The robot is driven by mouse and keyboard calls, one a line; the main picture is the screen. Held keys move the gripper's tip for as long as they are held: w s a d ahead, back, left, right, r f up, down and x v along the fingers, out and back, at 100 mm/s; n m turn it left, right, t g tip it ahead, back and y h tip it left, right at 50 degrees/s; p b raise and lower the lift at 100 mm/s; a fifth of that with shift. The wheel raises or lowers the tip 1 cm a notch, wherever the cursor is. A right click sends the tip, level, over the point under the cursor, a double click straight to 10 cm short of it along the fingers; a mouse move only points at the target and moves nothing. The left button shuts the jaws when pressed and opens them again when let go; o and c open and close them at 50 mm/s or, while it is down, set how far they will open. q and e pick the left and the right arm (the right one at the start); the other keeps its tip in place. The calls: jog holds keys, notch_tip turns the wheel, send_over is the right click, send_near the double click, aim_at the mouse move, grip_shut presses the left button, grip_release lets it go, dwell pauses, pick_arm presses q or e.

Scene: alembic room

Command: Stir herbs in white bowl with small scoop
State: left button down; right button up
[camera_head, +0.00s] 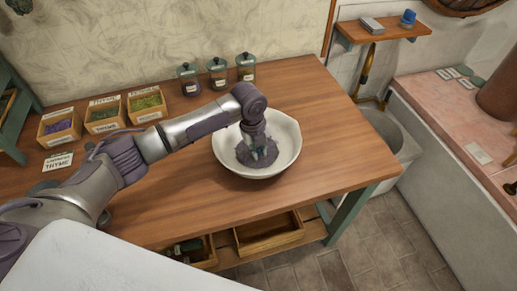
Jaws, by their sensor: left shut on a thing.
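The white bowl (288,147) stands on the wooden table, right of its middle. A grey-purple heap of herbs (243,158) lies in the bottom of the bowl. My left gripper (259,156) points down into the bowl, its fingertips at the herbs. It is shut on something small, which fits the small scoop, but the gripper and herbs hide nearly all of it. I cannot make out the scoop's shape. My right gripper is not in view.
Wooden boxes of herbs (103,116) stand at the table's back left, near a thyme card (57,161). Several lidded jars (218,74) stand at the back edge behind the bowl. The table (325,125) is clear right of the bowl. A basin (398,140) is beyond its right edge.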

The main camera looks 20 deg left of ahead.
aim_at(259, 149)
pick_arm(q)
jog(key=c, duration=0.6)
grip_release()
jog(key=shift+c, duration=0.2)
jog(key=shift+s+d+r+p, duration=0.1)
jog(key=shift+s+r+p, duration=0.15)
jog(key=shift+r+p, duration=0.5)
jog(key=shift+s+d+r+p, duration=0.1)
jog(key=shift+s+r+p, duration=0.3)
jog(key=shift+p, duration=0.6)
jog(key=shift+s+d+r+p, duration=0.1)
jog(key=shift+s+r+p, duration=0.05)
jog(key=shift+r+p, duration=0.65)
jog(key=r+p, duration=0.1)
jog(key=s+r+p, duration=0.1)
jog(key=p, duration=0.1)
jog(key=r+p, duration=0.1)
jog(key=p, duration=0.1)
jog(key=shift+s+d+r, duration=0.25)
jog(key=shift+d, duration=0.1)
